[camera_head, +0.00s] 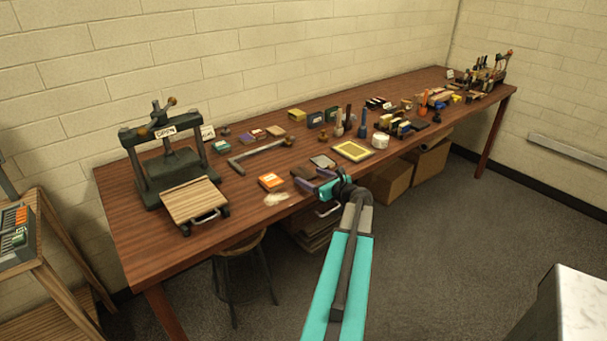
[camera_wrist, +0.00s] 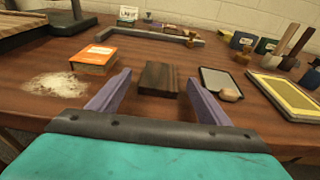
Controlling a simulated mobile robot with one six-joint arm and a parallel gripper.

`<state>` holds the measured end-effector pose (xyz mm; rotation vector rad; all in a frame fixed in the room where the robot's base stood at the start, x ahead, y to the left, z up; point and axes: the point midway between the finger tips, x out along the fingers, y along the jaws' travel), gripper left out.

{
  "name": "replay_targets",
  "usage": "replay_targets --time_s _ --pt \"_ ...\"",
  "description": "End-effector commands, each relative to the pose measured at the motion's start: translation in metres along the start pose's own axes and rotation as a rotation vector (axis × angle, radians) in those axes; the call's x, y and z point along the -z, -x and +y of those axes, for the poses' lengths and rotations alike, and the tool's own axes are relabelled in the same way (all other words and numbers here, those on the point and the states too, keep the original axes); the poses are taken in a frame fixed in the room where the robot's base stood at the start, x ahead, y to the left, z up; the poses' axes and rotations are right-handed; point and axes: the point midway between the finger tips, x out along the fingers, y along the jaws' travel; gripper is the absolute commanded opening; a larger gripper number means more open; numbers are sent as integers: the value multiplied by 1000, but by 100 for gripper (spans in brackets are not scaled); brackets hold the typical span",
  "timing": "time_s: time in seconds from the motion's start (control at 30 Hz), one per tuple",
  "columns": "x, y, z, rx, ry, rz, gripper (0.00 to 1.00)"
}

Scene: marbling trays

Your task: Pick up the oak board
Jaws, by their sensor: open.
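A small dark brown wooden board (camera_wrist: 158,79), which I take to be the oak board, lies flat on the bench in the wrist view. In the head view it (camera_head: 303,172) lies near the bench's front edge, just beyond my gripper (camera_head: 314,188). My gripper (camera_wrist: 157,84) is open, with its two purple fingers pointing at the board, one to either side of its line. The board shows ahead between the fingertips, and neither finger visibly touches it. Nothing is held.
An orange box (camera_wrist: 93,59) and a pale powder heap (camera_wrist: 55,84) lie left of the board. A dark tablet-like plate (camera_wrist: 220,83) with a round lump lies close right. A yellow-framed screen (camera_head: 352,151) is farther right. A press (camera_head: 165,150) stands left.

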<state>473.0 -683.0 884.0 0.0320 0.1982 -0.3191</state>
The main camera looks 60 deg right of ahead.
Motion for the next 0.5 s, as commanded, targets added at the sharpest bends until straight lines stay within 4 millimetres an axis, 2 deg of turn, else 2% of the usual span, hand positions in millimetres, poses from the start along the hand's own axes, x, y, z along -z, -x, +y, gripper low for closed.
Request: replay_targets --time_s 0.03,0.2,0.5 --pt "-1 -8 0 -2 0 1 71" --pt "0 -21 -1 0 0 0 71" --pt "0 -23 -1 2 -1 0 71"
